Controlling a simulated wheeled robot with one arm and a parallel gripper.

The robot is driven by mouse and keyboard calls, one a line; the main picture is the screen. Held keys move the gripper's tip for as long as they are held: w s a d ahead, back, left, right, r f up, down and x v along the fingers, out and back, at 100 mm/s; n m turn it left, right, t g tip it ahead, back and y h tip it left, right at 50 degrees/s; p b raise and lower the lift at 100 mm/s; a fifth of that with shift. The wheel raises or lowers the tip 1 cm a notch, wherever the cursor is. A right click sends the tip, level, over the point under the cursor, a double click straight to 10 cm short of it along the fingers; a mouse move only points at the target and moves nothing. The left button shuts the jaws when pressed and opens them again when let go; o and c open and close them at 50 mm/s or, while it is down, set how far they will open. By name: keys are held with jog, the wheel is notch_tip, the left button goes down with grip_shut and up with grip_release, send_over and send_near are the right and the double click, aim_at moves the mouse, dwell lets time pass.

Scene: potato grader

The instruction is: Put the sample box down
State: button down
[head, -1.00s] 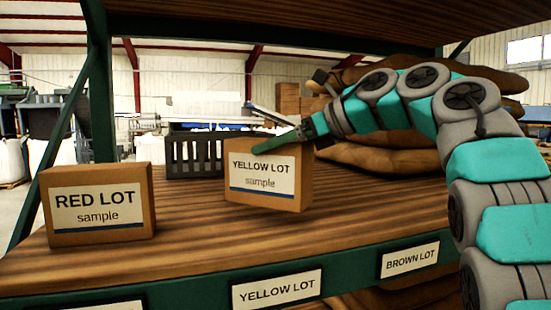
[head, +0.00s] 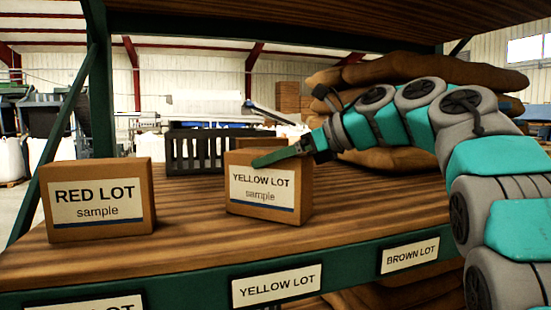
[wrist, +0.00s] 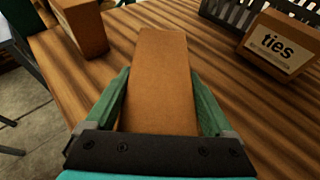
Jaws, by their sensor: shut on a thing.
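The sample box (head: 240,212) is a brown carton with a white "YELLOW LOT sample" label. It is upright over the wooden shelf (head: 190,250), behind the shelf-edge label "YELLOW LOT" (head: 276,286). My gripper (head: 283,157) is shut on the box, with a green finger across its front near the top. In the wrist view the box top (wrist: 160,75) lies between both green fingers (wrist: 158,100). The box's base is at or very near the shelf; I cannot tell if it touches.
A "RED LOT" sample box (head: 98,226) stands at the left. A dark slatted crate (head: 195,150) is behind. A box marked "ties" (wrist: 280,48) shows in the wrist view. Brown sacks (head: 420,70) lie at the back right. Shelf is bare before the "BROWN LOT" label (head: 410,255).

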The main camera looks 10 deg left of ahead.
grip_release()
jog(key=shift+d+r, duration=0.15)
jog(key=v, duration=1.1)
jog(key=shift+s+d+b, duration=0.2)
jog(key=shift+d+b, duration=0.15)
jog(key=shift+b, duration=0.05)
jog(key=shift+r, duration=0.1)
